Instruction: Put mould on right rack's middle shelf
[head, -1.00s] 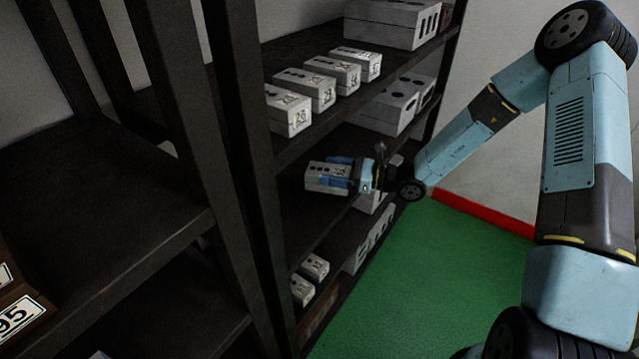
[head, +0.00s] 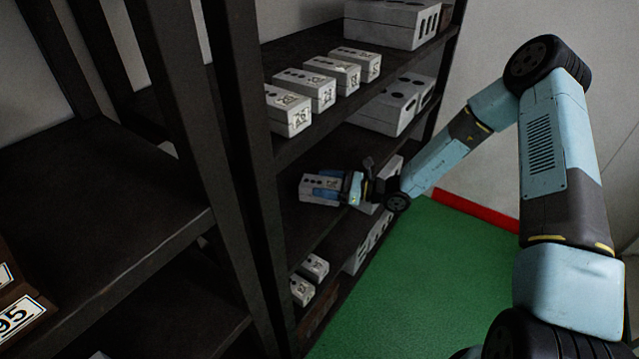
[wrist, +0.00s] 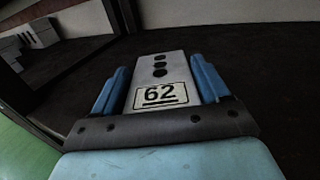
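The mould (head: 318,190) is a pale grey block with dark round holes; in the wrist view its label reads 62 (wrist: 160,95). My gripper (head: 328,186) has its blue fingers along both sides of the mould, and in the wrist view the fingers (wrist: 160,88) flank it closely. The mould is inside the right rack at its middle shelf (head: 300,225), low over or on the dark surface; I cannot tell whether it touches.
Below are small moulds (head: 314,267) and a long block (head: 368,245). A dark rack post (head: 245,150) stands left of my gripper. Green floor (head: 420,270) lies to the right.

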